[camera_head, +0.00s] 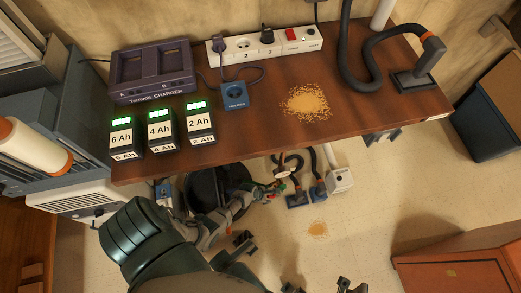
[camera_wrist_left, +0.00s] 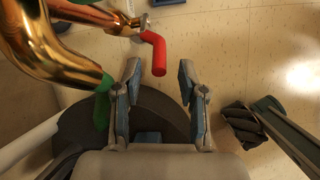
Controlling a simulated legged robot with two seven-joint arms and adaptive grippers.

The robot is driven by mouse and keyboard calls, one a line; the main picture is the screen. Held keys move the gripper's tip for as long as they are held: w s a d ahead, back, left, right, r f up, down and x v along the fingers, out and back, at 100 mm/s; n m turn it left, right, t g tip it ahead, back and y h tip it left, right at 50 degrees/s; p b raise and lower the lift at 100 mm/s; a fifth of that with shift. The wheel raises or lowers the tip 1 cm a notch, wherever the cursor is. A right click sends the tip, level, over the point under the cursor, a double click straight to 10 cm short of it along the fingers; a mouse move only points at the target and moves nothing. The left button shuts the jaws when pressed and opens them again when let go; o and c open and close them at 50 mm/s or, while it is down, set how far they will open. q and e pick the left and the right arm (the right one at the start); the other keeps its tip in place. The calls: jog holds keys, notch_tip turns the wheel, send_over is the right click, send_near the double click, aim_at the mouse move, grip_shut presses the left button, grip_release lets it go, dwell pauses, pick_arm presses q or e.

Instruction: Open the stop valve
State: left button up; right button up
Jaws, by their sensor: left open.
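The stop valve's red lever (camera_wrist_left: 156,54) shows in the left wrist view, bent, with a metal hub where it meets the copper pipe (camera_wrist_left: 70,55). My left gripper (camera_wrist_left: 160,75) is open and empty. Its two fingers stand apart, with the lever's free end just beyond the gap and apart from them. In the head view my left gripper (camera_head: 270,189) reaches under the workbench's front edge; the valve is too small there to tell its details. Two small dark prongs (camera_head: 351,286) at the bottom edge may be my right gripper; their state is unclear.
The wooden workbench (camera_head: 350,120) overhangs the area, bearing a charger (camera_head: 150,72), several batteries, a power strip (camera_head: 265,45) and spilled grains (camera_head: 306,102). A round black container (camera_head: 205,190) stands below. A red-brown cabinet (camera_head: 460,262) is at the lower right.

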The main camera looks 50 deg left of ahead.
pick_arm(q)
jog(key=v, duration=0.9)
jog(key=shift+r, duration=0.3)
